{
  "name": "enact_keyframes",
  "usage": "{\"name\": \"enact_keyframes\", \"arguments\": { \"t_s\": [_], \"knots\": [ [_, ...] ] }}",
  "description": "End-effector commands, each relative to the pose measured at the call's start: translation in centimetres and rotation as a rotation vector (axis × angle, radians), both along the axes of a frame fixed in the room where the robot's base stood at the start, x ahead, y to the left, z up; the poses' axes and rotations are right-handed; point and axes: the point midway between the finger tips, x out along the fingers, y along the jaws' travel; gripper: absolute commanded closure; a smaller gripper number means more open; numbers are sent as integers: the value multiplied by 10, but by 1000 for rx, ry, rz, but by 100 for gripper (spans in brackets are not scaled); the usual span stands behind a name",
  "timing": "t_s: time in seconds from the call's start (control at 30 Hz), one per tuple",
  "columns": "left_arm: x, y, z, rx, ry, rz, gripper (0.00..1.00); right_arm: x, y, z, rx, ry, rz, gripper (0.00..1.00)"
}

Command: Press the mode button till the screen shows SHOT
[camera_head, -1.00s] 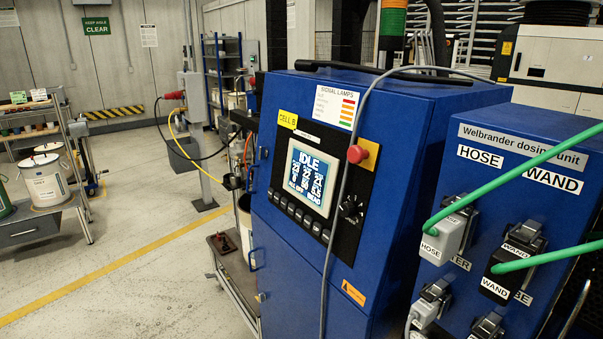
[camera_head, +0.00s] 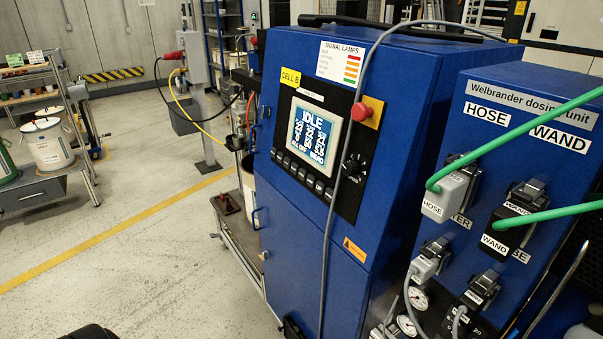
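The screen (camera_head: 314,134) on the blue control cabinet (camera_head: 312,255) is lit and shows IDLE in large letters at its top, with smaller lines below. A row of several dark buttons (camera_head: 303,174) runs along the panel under the screen. Their labels are too small to read, so I cannot tell which is the mode button. A dark rounded shape (camera_head: 90,333) shows at the bottom left edge; I cannot tell what part it is. Neither gripper can be made out in the view.
A red emergency button (camera_head: 362,112) and a black knob (camera_head: 353,168) sit right of the screen. A grey cable (camera_head: 330,240) hangs down the cabinet front. The Welbrander dosing unit (camera_head: 530,90) with green hoses stands at right. Floor (camera_head: 130,270) is clear at left.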

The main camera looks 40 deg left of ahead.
Motion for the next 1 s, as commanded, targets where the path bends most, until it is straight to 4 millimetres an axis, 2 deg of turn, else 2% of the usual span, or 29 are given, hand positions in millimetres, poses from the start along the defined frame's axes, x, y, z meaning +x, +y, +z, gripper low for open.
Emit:
{"name": "enact_keyframes", "arguments": {
  "t_s": [0.13, 0.17, 0.3, 1.0],
  "knots": [
    [0, 0, 0, 0, 0, 0, 61, 0, 0, 0, 0, 0, 0, 100],
    [0, 0, 0, 0, 0, 0, 66, 0, 0, 0, 0, 0, 0, 100],
    [0, 0, 0, 0, 0, 0, 100, 0, 0, 0, 0, 0, 0, 100],
    [0, 0, 0, 0, -1, 0, 100, 0, 0, 0, 0, 0, 0, 100]
  ]
}}
